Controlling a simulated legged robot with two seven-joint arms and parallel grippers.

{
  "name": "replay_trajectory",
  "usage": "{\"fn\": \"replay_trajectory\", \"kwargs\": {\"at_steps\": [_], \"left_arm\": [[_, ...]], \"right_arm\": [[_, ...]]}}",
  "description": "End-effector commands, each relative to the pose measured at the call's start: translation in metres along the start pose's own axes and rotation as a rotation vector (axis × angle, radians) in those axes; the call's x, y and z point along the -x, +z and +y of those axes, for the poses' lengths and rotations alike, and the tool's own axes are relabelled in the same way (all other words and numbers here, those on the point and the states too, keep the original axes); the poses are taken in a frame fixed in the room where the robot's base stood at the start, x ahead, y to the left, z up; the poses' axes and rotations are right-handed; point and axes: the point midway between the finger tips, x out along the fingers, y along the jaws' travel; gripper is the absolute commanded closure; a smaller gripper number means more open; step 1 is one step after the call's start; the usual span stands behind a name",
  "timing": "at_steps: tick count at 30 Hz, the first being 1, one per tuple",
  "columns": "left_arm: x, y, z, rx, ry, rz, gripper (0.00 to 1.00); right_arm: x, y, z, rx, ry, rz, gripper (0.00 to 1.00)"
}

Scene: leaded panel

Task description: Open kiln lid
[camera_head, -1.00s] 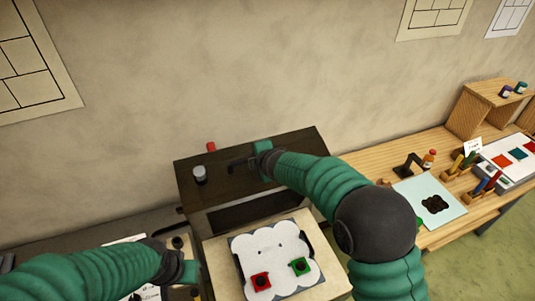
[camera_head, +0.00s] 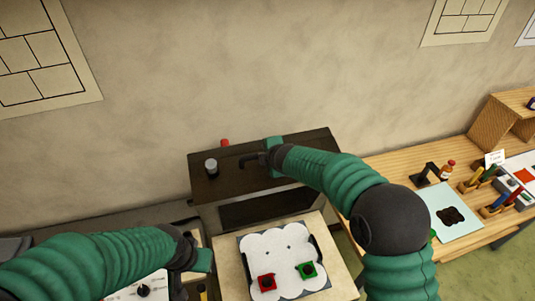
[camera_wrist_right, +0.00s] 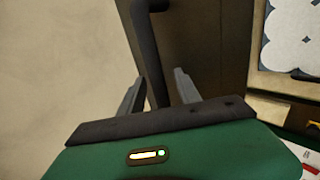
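The kiln (camera_head: 228,186) stands against the wall with a dark, flat lid (camera_head: 305,150) on top. A black bent handle (camera_head: 247,159) lies over the lid; its bar (camera_wrist_right: 147,45) also shows in the right wrist view. My right gripper (camera_head: 262,158) is at the handle above the lid. In the wrist view its fingers (camera_wrist_right: 158,92) straddle the bar, with narrow gaps seeming to show on both sides. My left gripper (camera_head: 200,260) is left of the kiln's front, away from the lid; its fingers are not clear.
A white cloud-shaped piece (camera_head: 275,246) with red and green blocks lies on a board before the kiln. A grey knob (camera_head: 211,167) and a red piece (camera_head: 225,143) are by the lid's left and back. A wooden bench (camera_head: 400,170) with tools is at right.

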Motion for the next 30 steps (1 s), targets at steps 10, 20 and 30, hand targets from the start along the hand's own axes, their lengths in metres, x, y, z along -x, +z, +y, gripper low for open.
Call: {"fn": "replay_trajectory", "kwargs": {"at_steps": [10,20,30], "left_arm": [[-0.004,0.001,0.0,0.0,0.0,0.0,1.0],[-0.017,0.004,0.0,0.0,0.0,0.0,1.0],[-0.006,0.001,0.0,0.0,0.0,0.0,1.0]], "right_arm": [[0.009,0.001,0.0,0.0,0.003,0.0,0.6],[0.099,0.002,0.002,-0.001,0.005,-0.003,0.6],[0.163,0.001,0.001,0.0,-0.001,-0.001,0.6]]}}
